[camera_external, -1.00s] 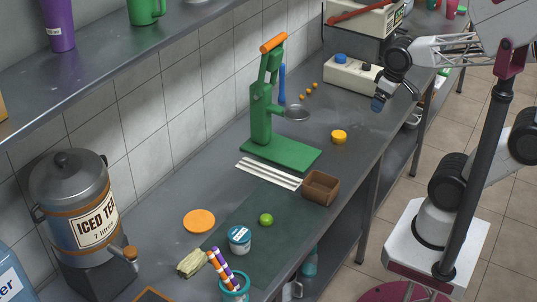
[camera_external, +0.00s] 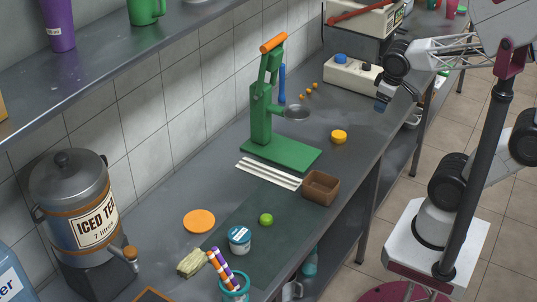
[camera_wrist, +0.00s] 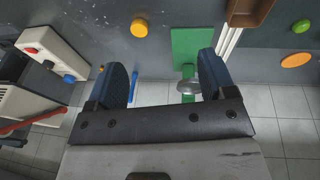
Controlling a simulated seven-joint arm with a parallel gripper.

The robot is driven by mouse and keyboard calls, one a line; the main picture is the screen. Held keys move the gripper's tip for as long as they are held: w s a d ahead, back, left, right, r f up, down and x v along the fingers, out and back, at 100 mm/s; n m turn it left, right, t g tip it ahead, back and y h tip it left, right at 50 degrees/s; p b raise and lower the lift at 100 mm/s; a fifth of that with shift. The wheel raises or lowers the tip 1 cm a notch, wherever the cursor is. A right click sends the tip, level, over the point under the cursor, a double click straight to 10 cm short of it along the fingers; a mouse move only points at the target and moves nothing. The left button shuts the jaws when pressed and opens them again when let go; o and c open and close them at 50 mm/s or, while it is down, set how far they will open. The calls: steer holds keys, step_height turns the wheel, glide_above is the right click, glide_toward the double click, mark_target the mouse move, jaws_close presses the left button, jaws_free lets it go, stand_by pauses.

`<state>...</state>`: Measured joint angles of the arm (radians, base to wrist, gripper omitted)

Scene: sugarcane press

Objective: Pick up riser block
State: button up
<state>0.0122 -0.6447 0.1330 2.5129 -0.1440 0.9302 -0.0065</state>
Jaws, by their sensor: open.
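No thing is plainly marked as the riser block. A dark block (camera_external: 97,281) stands under the iced tea dispenser at the lower left of the external view, partly hidden by it; I cannot tell whether this is the riser block. My gripper (camera_external: 383,104) is above the far right part of the counter, far from that block. In the wrist view my gripper (camera_wrist: 163,75) has its two blue fingers wide apart with nothing between them. The dark block does not show in the wrist view.
The iced tea dispenser (camera_external: 75,205) is at left. A green press (camera_external: 280,150) stands mid-counter, with a yellow puck (camera_external: 339,136) and brown open box (camera_external: 321,187) nearby. A white powered box (camera_external: 350,76) is beside my gripper. A shelf (camera_external: 120,50) overhangs at upper left.

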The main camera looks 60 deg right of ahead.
steer(key=w+d+f+n+t+h, duration=0.2)
steer(key=w+d+f+n+h, duration=0.55)
steer(key=d+f+n, duration=0.45)
steer(key=n+t+y, duration=0.1)
steer(key=n+t, duration=0.6)
steer(key=n, duration=1)
glide_toward(339, 137)
steer(key=d, duration=0.1)
steer(key=w+d, duration=0.1)
steer(key=d+r, duration=0.1)
steer(key=shift+w+d, duration=0.3)
steer(key=shift+d, duration=0.05)
steer(key=shift+a+f+n+y, duration=0.3)
steer(key=shift+f+y, duration=0.05)
steer(key=shift+f, duration=0.25)
steer(key=shift+w+d, duration=0.1)
steer(key=shift+w, duration=0.05)
steer(key=shift+x, duration=1.2)
